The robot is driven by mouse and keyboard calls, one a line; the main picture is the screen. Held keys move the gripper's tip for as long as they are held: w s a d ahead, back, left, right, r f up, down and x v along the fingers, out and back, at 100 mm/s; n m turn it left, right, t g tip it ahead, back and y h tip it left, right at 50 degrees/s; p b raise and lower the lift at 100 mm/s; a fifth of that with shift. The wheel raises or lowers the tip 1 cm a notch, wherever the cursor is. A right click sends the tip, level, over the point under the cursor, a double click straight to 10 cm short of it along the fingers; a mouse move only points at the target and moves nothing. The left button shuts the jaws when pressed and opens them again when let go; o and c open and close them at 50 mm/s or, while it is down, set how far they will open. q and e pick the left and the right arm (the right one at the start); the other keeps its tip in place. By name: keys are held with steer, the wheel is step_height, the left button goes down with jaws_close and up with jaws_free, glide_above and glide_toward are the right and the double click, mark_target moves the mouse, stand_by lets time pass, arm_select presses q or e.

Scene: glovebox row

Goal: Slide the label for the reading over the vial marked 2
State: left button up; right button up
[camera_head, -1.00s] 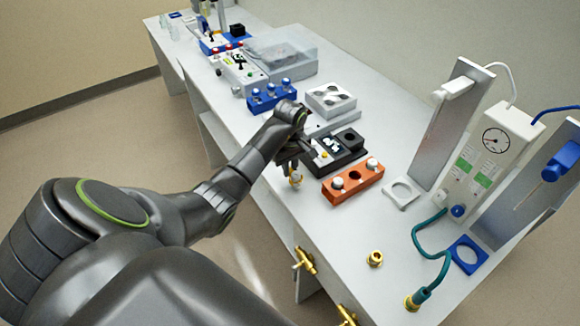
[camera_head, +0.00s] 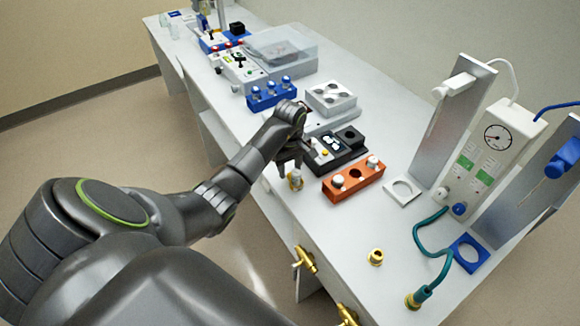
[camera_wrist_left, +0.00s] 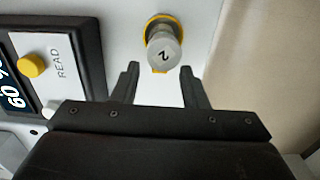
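The vial marked 2 (camera_wrist_left: 164,53) stands upright on the white bench, its grey top with the 2 facing my left wrist camera. A yellow ring with a small tab (camera_wrist_left: 177,23) is around it, low down. In the head view the vial (camera_head: 295,182) is near the bench's front edge. My left gripper (camera_wrist_left: 159,72) is open and empty, its fingertips apart on either side, just back from the vial; it also shows above the vial in the head view (camera_head: 288,168). The black reader (camera_wrist_left: 92,45) has a yellow READ button; its display is partly cut off. My right gripper is out of view.
An orange rack (camera_head: 340,193) with white-capped vials and an empty hole sits right of the vial. A blue rack (camera_head: 262,101) and a grey block (camera_head: 331,92) stand behind. A brass fitting (camera_head: 375,257) is toward the front; bench space between is clear.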

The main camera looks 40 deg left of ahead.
arm_select(q)
step_height(320, 180, up, 6)
steer(key=shift+b, duration=1)
step_height(320, 180, up, 11)
steer(key=p, duration=1)
steer(key=shift+r+p, duration=0.2)
steer(key=shift+p, duration=0.2)
